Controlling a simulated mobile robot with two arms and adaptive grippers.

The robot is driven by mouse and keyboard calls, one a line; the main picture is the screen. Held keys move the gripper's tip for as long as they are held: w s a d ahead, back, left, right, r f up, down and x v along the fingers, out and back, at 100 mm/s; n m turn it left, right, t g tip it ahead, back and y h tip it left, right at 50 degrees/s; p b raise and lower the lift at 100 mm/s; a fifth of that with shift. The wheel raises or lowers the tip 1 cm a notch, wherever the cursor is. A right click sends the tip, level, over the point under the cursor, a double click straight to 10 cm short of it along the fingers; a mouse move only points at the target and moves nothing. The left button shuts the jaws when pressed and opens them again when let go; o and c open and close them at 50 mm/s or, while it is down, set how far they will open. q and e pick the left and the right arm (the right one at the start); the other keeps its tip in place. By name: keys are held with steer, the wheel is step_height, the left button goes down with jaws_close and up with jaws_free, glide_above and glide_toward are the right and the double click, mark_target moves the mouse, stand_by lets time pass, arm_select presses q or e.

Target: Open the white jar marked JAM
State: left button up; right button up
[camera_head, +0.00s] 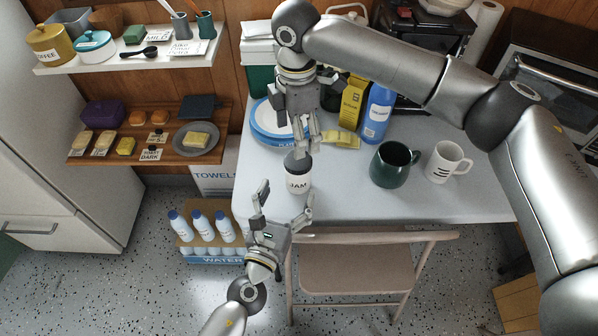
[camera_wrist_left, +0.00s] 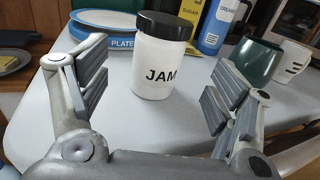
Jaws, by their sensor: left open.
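The white jar marked JAM (camera_head: 298,183) stands upright near the front left edge of the table, with its dark lid (camera_wrist_left: 166,25) on. It also shows in the left wrist view (camera_wrist_left: 153,70), centred beyond the fingers. My left gripper (camera_head: 284,205) is open and empty, just in front of the jar, its fingers spread wide and pointing at it. My right gripper (camera_head: 305,148) hangs pointing down above the jar's lid. Its fingers overlap in the head view, so their opening is unclear. In the left wrist view no right finger is seen on the lid.
Blue-rimmed plates (camera_head: 262,128), a yellow sugar box (camera_head: 351,103) and a blue creamer bottle (camera_head: 376,115) stand behind the jar. A green mug (camera_head: 392,165) and a white mug (camera_head: 445,162) stand to its right. A folding chair (camera_head: 355,262) stands at the table's front.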

mark_target(294, 179)
arm_select(q)
steer(key=x, duration=0.8)
steer(key=shift+w+f, duration=0.1)
steer(key=shift+f, duration=0.05)
arm_select(e)
steer(key=shift+w+f, duration=0.15)
steer(key=shift+w, duration=0.05)
